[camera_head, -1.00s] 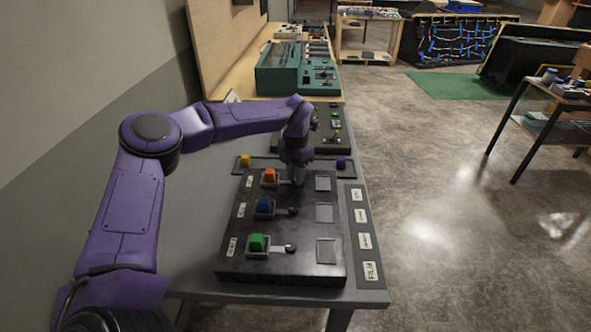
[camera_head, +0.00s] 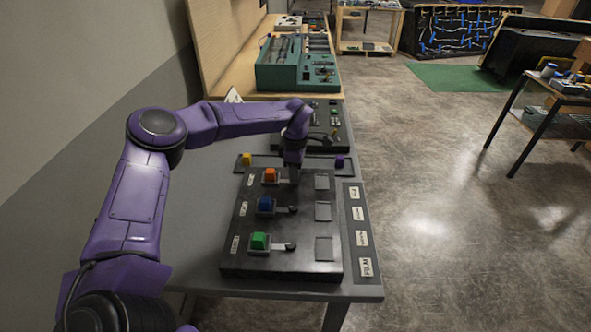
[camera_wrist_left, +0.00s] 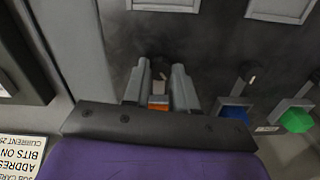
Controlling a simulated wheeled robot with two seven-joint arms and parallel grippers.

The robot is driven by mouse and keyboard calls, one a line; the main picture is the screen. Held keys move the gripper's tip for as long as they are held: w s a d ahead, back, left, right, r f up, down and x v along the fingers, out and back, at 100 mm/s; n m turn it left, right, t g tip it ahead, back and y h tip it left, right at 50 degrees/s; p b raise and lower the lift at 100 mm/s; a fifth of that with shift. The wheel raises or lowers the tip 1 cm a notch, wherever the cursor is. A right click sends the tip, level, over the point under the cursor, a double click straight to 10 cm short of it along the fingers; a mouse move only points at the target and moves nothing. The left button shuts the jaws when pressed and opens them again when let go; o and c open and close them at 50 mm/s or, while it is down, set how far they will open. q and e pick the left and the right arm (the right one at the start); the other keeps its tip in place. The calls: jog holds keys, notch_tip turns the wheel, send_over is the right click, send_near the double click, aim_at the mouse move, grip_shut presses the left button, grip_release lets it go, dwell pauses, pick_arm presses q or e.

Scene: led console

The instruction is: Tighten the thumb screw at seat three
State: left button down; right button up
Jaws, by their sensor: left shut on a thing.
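A black console (camera_head: 283,262) on the table has three rows, each with a coloured block and a dark thumb screw to its right. The orange block (camera_head: 270,175) is in the far row, the blue block (camera_head: 265,205) in the middle and the green block (camera_head: 259,241) nearest. My left gripper (camera_head: 294,174) points down at the far row. In the left wrist view its grey fingers are shut on the dark thumb screw (camera_wrist_left: 160,70) beside the orange block (camera_wrist_left: 158,103), which is partly hidden. The screws by the blue (camera_wrist_left: 249,71) and green blocks stand free.
Three empty square plates, one of them nearest (camera_head: 324,249), lie along the console's right side. A labelled strip (camera_head: 361,235) runs beside them. A tray behind holds a yellow block (camera_head: 246,159) and a purple block (camera_head: 339,160). A teal machine (camera_head: 297,63) stands farther back.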

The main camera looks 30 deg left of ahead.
pick_arm(q)
jog(key=m, duration=0.2)
jog(key=m+p, duration=0.1)
jog(key=m, duration=0.1)
jog(key=shift+w+a+r, duration=0.1)
jog(key=shift+w+r, duration=0.05)
jog(key=shift+r, duration=0.2)
jog(key=shift+m+p, duration=0.4)
jog(key=shift+m, duration=1.2)
jog(key=shift+f, duration=0.1)
jog(key=c, duration=0.9)
grip_release()
jog(key=shift+f, duration=0.1)
notch_tip(320, 180, up, 11)
jog(key=b, duration=0.3)
jog(key=shift+f, duration=0.2)
